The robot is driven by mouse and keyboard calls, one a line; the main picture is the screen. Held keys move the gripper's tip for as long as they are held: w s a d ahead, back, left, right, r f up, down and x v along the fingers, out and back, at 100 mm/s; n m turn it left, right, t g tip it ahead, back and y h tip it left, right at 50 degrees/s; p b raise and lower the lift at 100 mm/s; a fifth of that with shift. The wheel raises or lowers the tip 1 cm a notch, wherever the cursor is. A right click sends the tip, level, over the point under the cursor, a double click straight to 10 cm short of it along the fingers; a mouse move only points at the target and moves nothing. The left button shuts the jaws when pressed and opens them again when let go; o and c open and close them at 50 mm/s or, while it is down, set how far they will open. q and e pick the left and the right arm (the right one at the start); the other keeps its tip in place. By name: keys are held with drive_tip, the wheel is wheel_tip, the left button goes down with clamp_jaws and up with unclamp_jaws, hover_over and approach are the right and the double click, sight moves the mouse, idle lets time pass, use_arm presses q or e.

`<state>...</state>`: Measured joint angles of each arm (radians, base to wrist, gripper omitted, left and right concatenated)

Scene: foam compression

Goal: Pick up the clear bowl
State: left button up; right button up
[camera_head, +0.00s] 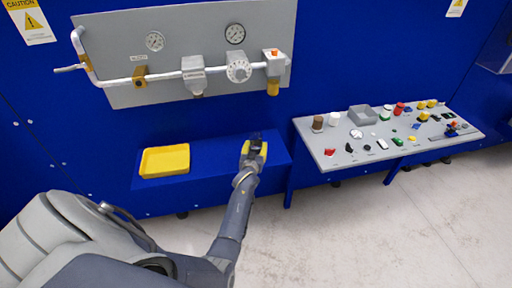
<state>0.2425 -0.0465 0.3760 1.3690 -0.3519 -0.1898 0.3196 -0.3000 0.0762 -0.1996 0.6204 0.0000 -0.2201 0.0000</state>
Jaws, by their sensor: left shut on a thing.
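My left gripper (254,149) reaches over the blue ledge (217,150), to the right of the yellow tray. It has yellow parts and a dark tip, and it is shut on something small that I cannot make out. I cannot pick out the clear bowl anywhere in view. It may be hidden by the gripper or too transparent to see at this size. My right gripper is not in view.
A yellow tray (146,164) lies on the ledge's left part. A grey panel (140,26) with pipes, gauges and a valve wheel is above. A grey table (345,166) at right holds a grey bin (363,115) and several small objects. Open floor lies in front.

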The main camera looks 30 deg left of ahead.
use_arm(q)
drive_tip(key=c, duration=0.5)
drive_tip(key=shift+r, duration=0.1)
drive_tip(key=shift+c, duration=0.2)
